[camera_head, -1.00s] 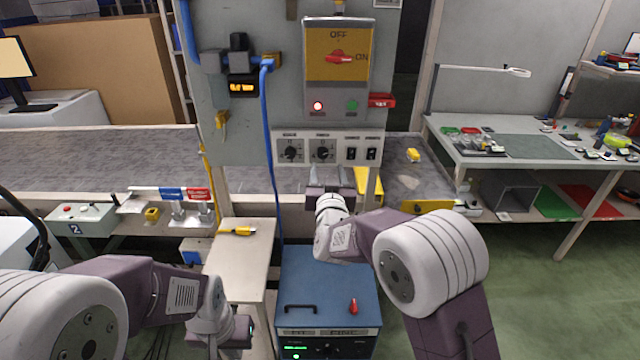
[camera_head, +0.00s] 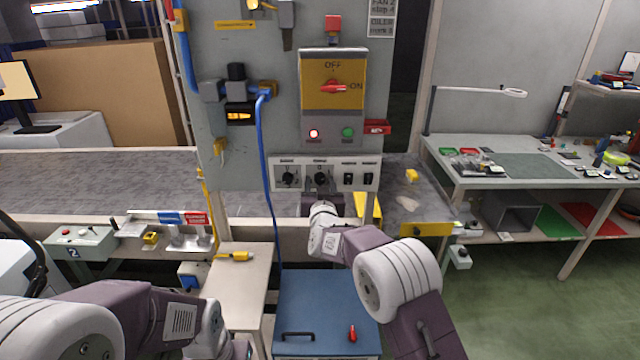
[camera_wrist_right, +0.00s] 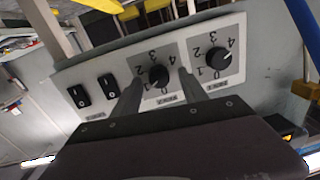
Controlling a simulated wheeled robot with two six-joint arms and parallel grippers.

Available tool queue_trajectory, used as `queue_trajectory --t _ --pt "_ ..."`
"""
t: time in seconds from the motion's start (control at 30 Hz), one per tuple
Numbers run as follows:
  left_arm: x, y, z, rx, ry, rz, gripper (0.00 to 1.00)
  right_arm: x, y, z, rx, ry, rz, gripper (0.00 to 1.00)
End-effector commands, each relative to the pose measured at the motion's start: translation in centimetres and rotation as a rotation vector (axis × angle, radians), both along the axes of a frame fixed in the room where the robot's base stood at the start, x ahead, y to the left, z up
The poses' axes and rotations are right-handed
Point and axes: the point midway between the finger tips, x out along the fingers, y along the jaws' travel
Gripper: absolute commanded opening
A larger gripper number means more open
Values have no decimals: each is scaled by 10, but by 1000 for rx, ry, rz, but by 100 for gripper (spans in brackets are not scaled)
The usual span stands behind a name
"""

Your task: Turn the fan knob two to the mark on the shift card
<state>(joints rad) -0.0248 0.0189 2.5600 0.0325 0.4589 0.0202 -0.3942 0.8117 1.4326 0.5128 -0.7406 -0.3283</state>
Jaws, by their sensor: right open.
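The control panel (camera_head: 334,187) carries two black dial knobs side by side. The right-hand knob (camera_head: 321,178) is in front of my right gripper (camera_head: 321,192). In the right wrist view, turned upside down, this knob (camera_wrist_right: 157,77) shows between the two fingers of my open right gripper (camera_wrist_right: 160,92), with a scale of numbers up to 4 around it. I cannot tell whether the fingers touch it, nor its exact pointer setting. The other knob (camera_head: 290,178) is to its left. The shift card (camera_head: 382,17) hangs at the top right, apparently reading "FAN 2 step 4". My left gripper (camera_head: 240,350) is partly cut off at the bottom.
Two black rocker switches (camera_head: 358,179) sit right of the knobs. A yellow OFF/ON switch box (camera_head: 334,97) is above the panel. A blue cable (camera_head: 265,170) hangs left of the knobs. A blue cabinet (camera_head: 325,305) stands below.

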Motion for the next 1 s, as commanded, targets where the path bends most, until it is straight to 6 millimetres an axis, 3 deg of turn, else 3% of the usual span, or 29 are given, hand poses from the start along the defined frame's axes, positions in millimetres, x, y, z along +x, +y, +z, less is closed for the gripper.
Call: queue_trajectory --t 0.07,0.1,0.27,0.63,1.0 --pt "0 0 0 0 0 0 0 0 0 0 0 0 0 51" --pt "0 0 0 0 0 0 0 0 0 0 0 0 0 45" --pt "0 0 0 0 0 0 0 0 0 0 0 -1 0 1" --pt "0 0 -10 0 0 0 0 0 0 -2 51 -3 0 0" --pt "0 0 -49 0 0 0 0 0 -1 -5 333 -4 1 0"
